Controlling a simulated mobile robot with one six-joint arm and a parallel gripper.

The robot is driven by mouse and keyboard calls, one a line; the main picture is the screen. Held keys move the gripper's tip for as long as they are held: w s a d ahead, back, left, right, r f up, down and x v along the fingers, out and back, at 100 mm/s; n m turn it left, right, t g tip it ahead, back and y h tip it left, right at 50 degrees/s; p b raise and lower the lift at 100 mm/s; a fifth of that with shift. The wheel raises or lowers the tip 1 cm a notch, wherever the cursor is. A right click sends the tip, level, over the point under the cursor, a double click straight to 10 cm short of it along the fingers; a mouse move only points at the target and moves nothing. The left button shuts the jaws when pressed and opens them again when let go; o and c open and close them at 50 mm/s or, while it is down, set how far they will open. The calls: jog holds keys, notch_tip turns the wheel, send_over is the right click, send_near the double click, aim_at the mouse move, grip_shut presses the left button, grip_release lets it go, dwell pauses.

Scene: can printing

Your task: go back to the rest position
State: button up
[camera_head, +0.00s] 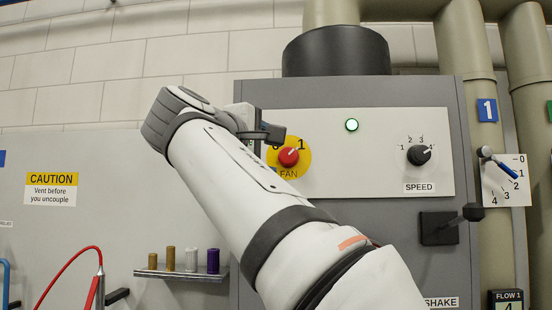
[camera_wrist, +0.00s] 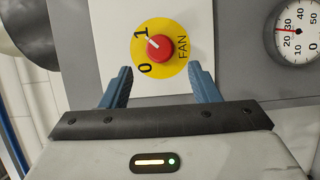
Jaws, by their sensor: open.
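My gripper (camera_head: 272,132) is at the end of my raised arm in the head view, in front of the grey machine's panel. In the wrist view my gripper (camera_wrist: 160,80) is open and empty. Its two blue fingers stand apart on either side of the red FAN knob (camera_wrist: 159,48), with the knob just beyond the tips. The FAN knob (camera_head: 288,157) sits on a yellow disc, and its white mark points to 1. Whether a finger touches the panel I cannot tell.
The panel has a lit green lamp (camera_head: 352,125) and a black SPEED knob (camera_head: 419,155). A black lever (camera_head: 452,225) juts out at the right. A small shelf (camera_head: 182,272) holds several cylinders at the lower left. A gauge (camera_wrist: 296,32) shows at the wrist view's right.

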jog(key=shift+s+a, duration=0.2)
jog(key=shift+s, duration=0.25)
jog(key=shift+f, duration=0.1)
jog(key=d+f+m+g+y+b, duration=0.1)
jog(key=d+f+g+y+b, duration=0.15)
jog(key=d+f, duration=0.85)
jog(key=d+f+m+g+y+b, duration=0.15)
jog(key=f+g, duration=0.25)
jog(key=f, duration=1.5)
jog(key=s+d+f+m+g+y, duration=0.1)
jog(key=s+d+f+m+g, duration=0.1)
jog(key=s+f, duration=0.4)
jog(key=s+d+f+m+g+y+b, duration=0.1)
jog(key=s+f+m, duration=0.4)
jog(key=f, duration=1)
jog(key=s+d+f+m+g+y+b, duration=0.1)
jog(key=s+d+f+m+g, duration=0.2)
jog(key=f, duration=0.8)
jog(key=s+d, duration=0.2)
jog(key=s, duration=0.2)
jog(key=shift+s+f, duration=0.15)
jog(key=shift+s, duration=0.25)
jog(key=shift+m+g, duration=0.25)
